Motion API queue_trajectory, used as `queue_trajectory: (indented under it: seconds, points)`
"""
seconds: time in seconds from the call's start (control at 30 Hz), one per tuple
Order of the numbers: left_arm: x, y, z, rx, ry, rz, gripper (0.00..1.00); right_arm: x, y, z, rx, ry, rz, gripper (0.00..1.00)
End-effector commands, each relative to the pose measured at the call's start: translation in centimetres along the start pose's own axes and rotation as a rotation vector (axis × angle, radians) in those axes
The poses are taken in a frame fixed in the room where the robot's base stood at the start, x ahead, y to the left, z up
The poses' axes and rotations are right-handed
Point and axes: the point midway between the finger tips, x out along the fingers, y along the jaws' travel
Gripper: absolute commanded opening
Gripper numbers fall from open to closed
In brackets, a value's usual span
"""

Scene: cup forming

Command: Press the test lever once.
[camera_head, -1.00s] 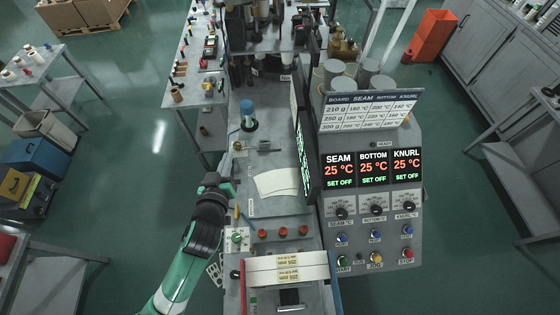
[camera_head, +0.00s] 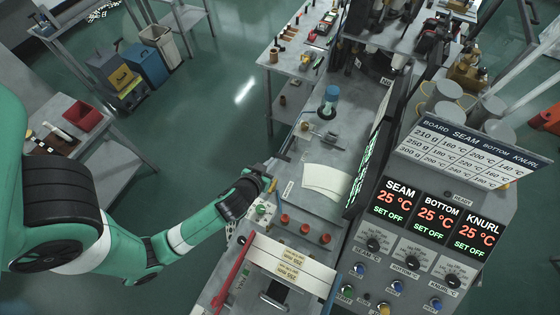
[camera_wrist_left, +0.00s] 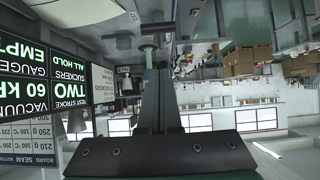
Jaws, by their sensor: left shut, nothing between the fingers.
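My left gripper (camera_head: 271,177) is shut and empty, low at the left edge of the bench, left of the pale paper blanks. In the left wrist view the shut fingers (camera_wrist_left: 158,95) point up the picture, with a small grey-green round fitting (camera_wrist_left: 148,46) just past their tips; I cannot tell whether they touch. A small metal fitting with a rod (camera_head: 327,138) stands on the bench beyond the gripper, below a blue-topped cylinder (camera_head: 330,97). I cannot tell for sure which part is the test lever. My right gripper is not in view.
Pale paper blanks (camera_head: 324,181) lie right of the gripper. Several red knobs (camera_head: 304,231) and a stack of strips (camera_head: 290,262) are nearer. A dark screen (camera_head: 368,170) and the heater panel (camera_head: 425,225) stand to the right. Open floor (camera_head: 215,130) lies left.

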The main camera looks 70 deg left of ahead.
Motion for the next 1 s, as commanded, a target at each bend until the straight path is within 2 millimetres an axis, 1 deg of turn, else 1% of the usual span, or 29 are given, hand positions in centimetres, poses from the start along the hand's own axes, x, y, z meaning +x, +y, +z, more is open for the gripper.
queue_trajectory:
  seconds: [0.03, 0.07, 0.13, 0.3, 0.4, 0.5, 0.6, 0.93, 1.0]
  points:
    - [1.7, -0.1, 0.7, -0.005, 0.002, -0.003, 0.00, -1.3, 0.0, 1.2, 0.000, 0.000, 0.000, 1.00]
    - [2.4, -0.1, 0.7, -0.005, 0.004, -0.004, 0.00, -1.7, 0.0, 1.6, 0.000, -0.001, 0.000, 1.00]
    - [3.5, -0.1, 0.0, -0.002, 0.000, -0.004, 0.00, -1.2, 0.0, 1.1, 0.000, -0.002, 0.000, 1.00]
    - [7.1, -0.1, -0.1, -0.001, -0.001, -0.003, 0.00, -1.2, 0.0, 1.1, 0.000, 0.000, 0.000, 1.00]
    - [8.2, -0.1, 1.6, 0.003, -0.004, -0.001, 0.00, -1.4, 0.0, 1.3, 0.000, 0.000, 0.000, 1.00]
    - [9.0, 0.0, 2.4, 0.001, -0.002, 0.000, 0.00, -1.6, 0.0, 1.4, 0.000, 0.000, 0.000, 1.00]
    - [9.4, 0.0, 2.7, 0.002, -0.001, 0.000, 0.00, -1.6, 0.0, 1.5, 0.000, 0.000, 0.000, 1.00]
    - [9.6, 0.0, 2.9, 0.001, 0.000, 0.001, 0.00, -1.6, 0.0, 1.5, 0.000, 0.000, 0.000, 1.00]
    - [9.7, -0.2, 3.1, -0.001, 0.004, -0.002, 0.00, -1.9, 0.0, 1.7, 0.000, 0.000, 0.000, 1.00]
